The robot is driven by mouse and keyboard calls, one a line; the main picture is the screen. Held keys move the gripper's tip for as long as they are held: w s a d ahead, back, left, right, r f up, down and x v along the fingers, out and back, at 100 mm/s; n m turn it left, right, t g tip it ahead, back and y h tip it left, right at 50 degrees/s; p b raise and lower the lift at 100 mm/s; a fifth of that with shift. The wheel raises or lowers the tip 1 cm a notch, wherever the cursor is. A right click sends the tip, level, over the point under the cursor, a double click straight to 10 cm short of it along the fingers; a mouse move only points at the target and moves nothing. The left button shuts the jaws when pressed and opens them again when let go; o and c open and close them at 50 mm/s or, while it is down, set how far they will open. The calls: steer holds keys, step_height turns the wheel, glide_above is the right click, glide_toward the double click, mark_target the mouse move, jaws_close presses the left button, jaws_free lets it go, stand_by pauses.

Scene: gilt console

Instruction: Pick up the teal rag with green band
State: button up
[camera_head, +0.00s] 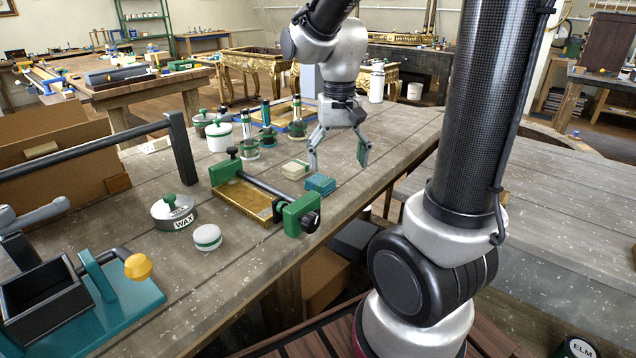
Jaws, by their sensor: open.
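The teal rag (320,184) lies folded on the workbench (385,165), near its right edge. It is a small teal block; a green band is hard to make out at this size. My gripper (338,164) hangs from above with its two fingers spread, one to the upper left of the rag and one to the upper right. The jaws are open and empty. The fingertips look a little above or behind the rag, and I cannot tell the exact gap. The rag's top and front are in clear view.
A brass tray with a green clamp (300,216) stands in front. Jars and green-banded bottles (267,125) stand behind left. A wax tin (174,212) is further left. Bench to the right of my gripper is clear.

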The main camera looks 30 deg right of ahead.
mark_target(320, 179)
steer(key=w+m, duration=0.1)
steer(key=w+f+m, duration=0.1)
steer(key=w, duration=0.1)
steer(key=w+f+m, duration=0.1)
steer(key=w+m, duration=0.1)
steer(key=shift+a+f, duration=0.1)
steer(key=shift+a, duration=0.1)
steer(key=w+m, duration=0.1)
steer(key=w+r+m, duration=0.1)
steer(key=m, duration=0.1)
steer(key=shift+m, duration=0.3)
steer(key=shift+w+m, duration=0.1)
steer(key=shift+m, duration=0.8)
steer(key=f, duration=0.7)
steer(key=shift+w+d+f, duration=0.1)
steer(key=shift+w+f, duration=0.2)
steer(key=shift+f, duration=0.1)
steer(key=c, duration=1)
